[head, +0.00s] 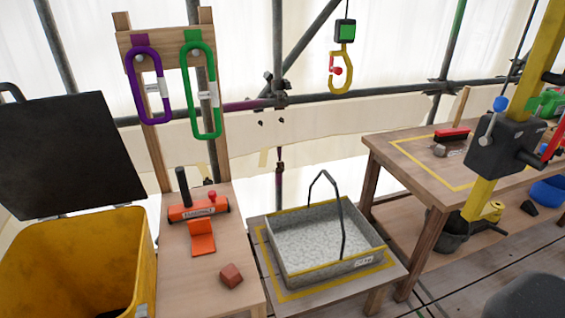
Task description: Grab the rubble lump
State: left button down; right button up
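A reddish-brown lump (232,275) sits on the left wooden bench, near its front edge. A smaller grey lump (439,150) lies on the right table, beside a red-and-black brush-like tool (451,134). A dark lump (529,208) lies on the low level under that table. I cannot tell which of these is the rubble lump. Neither of my grippers shows in the head view.
An open yellow bin (75,255) stands at the left. A grey tray (325,262) with a raised handle sits on a low stand. An orange tool (199,208) lies on the left bench. A yellow hook (341,70) hangs overhead. A yellow post (535,60) stands at right.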

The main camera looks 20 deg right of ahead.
aim_at(440, 149)
jog(key=z, duration=1.8)
jog(key=i+l+z, duration=0.55)
jog(key=l+z, duration=0.2)
jog(key=i+l+z, duration=0.6)
jog(key=i, duration=0.3)
jog(key=i+z, duration=0.25)
jog(key=i, duration=0.3)
jog(key=i+u, duration=0.45)
jog(key=i+l+u, duration=0.2)
jog(key=i+u, duration=0.25)
jog(key=i, duration=0.15)
jog(key=i+u, duration=0.25)
jog(key=u, duration=0.15)
jog(key=i+l+u, duration=0.2)
jog(key=u, duration=0.15)
jog(key=i+l+u, duration=0.2)
jog(key=u, duration=0.2)
jog(key=i, duration=0.05)
